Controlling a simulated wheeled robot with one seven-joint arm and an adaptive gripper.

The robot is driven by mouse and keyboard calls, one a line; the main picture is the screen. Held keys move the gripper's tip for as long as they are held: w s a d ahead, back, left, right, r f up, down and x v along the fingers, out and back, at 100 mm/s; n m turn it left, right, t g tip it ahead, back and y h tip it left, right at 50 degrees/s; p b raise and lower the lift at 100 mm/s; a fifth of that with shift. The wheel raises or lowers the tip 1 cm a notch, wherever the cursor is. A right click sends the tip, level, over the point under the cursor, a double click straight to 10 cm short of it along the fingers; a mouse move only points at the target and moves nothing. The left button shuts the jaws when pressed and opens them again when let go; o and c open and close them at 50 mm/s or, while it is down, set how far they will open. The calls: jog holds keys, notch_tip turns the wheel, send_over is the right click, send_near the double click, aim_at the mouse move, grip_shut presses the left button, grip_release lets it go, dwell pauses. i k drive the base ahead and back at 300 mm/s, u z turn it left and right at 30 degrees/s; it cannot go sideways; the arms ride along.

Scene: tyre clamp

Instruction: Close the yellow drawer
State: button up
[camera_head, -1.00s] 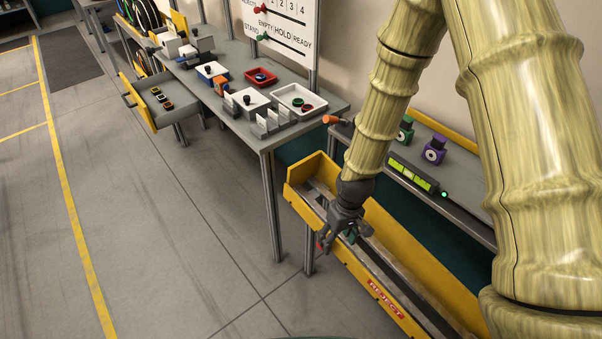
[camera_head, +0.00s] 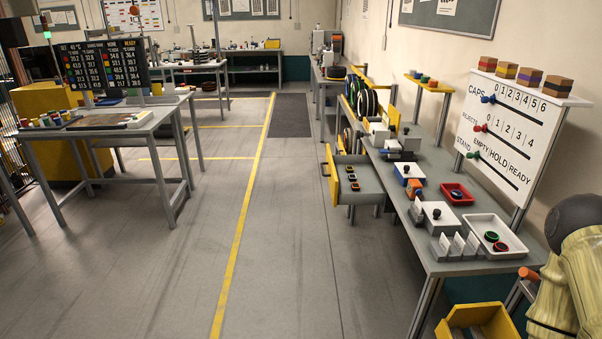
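The yellow-fronted drawer (camera_head: 333,179) stands open under the right-hand workbench, pulled out to the left over the aisle. Its grey tray (camera_head: 364,186) shows, with a few small dark pieces with coloured tops (camera_head: 352,177) lying in it. A dark handle (camera_head: 324,169) is on the outer side of the yellow front. My arm shows only at the lower right edge, well apart from the drawer and nearer to me. My gripper is out of view.
The workbench (camera_head: 464,267) carries white blocks, a red tray (camera_head: 457,194) and a white tray (camera_head: 474,222). A yellow bin (camera_head: 474,318) sits below its near end. The aisle floor (camera_head: 285,250) left of the drawer is clear. Another table (camera_head: 150,125) stands at left.

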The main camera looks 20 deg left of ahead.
aim_at(372, 191)
jog(key=u, duration=1)
jog(key=i, duration=2)
jog(key=z, duration=0.7)
